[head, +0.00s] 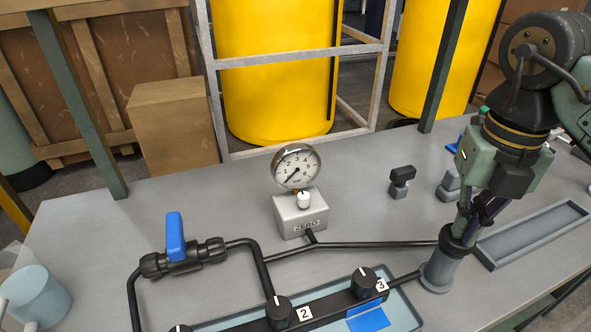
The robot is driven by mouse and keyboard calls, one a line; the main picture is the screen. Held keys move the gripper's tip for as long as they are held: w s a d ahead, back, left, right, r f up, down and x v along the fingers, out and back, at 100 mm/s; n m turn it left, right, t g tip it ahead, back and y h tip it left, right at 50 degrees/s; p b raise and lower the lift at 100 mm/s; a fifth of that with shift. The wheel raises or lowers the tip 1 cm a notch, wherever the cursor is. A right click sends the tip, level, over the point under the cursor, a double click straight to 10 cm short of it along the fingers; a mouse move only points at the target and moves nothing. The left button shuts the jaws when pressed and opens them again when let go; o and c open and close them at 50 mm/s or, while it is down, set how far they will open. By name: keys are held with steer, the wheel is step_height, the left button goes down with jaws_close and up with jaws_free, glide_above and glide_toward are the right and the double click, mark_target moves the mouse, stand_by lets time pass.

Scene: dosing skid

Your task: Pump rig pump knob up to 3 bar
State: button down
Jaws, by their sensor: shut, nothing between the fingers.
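A round white pressure gauge (296,166) stands on a grey box (300,212) labelled ZERO, with a small white knob (304,198) on it. Its needle points to the lower left, at the low end of the scale. A grey upright cylinder (438,271) with a black top (457,238), apparently the pump and its knob, stands at the right, joined to the black pipes. My gripper (468,222) points down just over this black top, its fingers shut and empty. The fingers hide part of the top; I cannot tell if they touch it.
A blue-handled valve (175,238) is at the left. Black knobs numbered 2 (279,312) and 3 (364,282) are in front. A small black-topped fitting (401,180) stands behind; an empty grey tray (533,233) lies at the right. The tabletop's back left is clear.

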steer(key=shift+r+p, duration=1.1)
steer(key=shift+r, duration=0.45)
steer(key=shift+f, duration=0.25)
steer(key=shift+r+b, duration=0.2)
steer(key=shift+b, duration=0.1)
stand_by(0.7)
steer(key=shift+f, duration=0.2)
stand_by(0.3)
steer(key=shift+f+b, duration=1.4)
steer(key=shift+f, duration=0.1)
steer(key=shift+r+p, duration=1.2)
steer(key=shift+r, duration=0.55)
steer(key=shift+f, duration=0.25)
